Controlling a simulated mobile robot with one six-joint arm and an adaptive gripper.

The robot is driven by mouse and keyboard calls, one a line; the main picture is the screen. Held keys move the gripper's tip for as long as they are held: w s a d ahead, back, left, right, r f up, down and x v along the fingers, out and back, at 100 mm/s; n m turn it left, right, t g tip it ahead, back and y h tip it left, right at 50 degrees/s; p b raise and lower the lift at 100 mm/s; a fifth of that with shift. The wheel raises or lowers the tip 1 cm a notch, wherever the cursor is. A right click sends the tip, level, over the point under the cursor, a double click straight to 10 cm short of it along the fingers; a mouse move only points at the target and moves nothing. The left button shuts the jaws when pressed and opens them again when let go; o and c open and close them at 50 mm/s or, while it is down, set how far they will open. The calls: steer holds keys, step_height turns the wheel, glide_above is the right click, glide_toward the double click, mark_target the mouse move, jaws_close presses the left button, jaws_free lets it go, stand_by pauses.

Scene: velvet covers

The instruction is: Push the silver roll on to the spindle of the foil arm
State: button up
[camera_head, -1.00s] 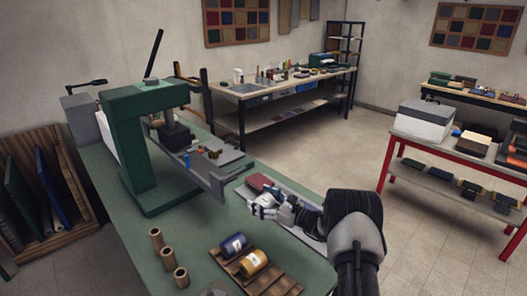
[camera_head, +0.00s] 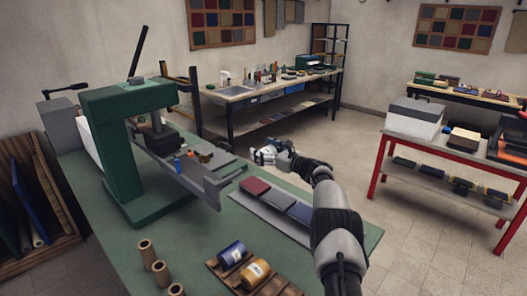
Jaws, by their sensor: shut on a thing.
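My gripper (camera_head: 263,156) is raised at the middle of the view, right of the green press (camera_head: 112,150). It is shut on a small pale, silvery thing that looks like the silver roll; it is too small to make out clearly. The foil arm (camera_head: 205,187) looks to be the long grey bar reaching out from the press toward the front right. My gripper is apart from it, to its right. I cannot make out the spindle.
A blue roll (camera_head: 232,253) and a gold roll (camera_head: 255,272) lie on a slatted wooden rack (camera_head: 222,277). Several brown tubes (camera_head: 147,250) stand to their left. A red cover (camera_head: 255,187) and darker covers (camera_head: 281,200) lie on a grey strip below my arm.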

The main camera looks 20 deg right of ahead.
steer(key=s+a+p, duration=0.2)
steer(key=a, duration=0.3)
steer(key=shift+s+a+f, duration=0.2)
steer(key=shift+s+a, duration=0.05)
steer(key=shift+a, duration=0.15)
steer(key=shift+b, duration=0.5)
stand_by(0.7)
stand_by(0.6)
steer(key=shift+s+a+f, duration=0.15)
steer(key=shift+s+a, duration=0.15)
steer(key=shift+a, duration=0.3)
steer(key=shift+d, duration=0.15)
steer(key=shift+w+d+b, duration=0.3)
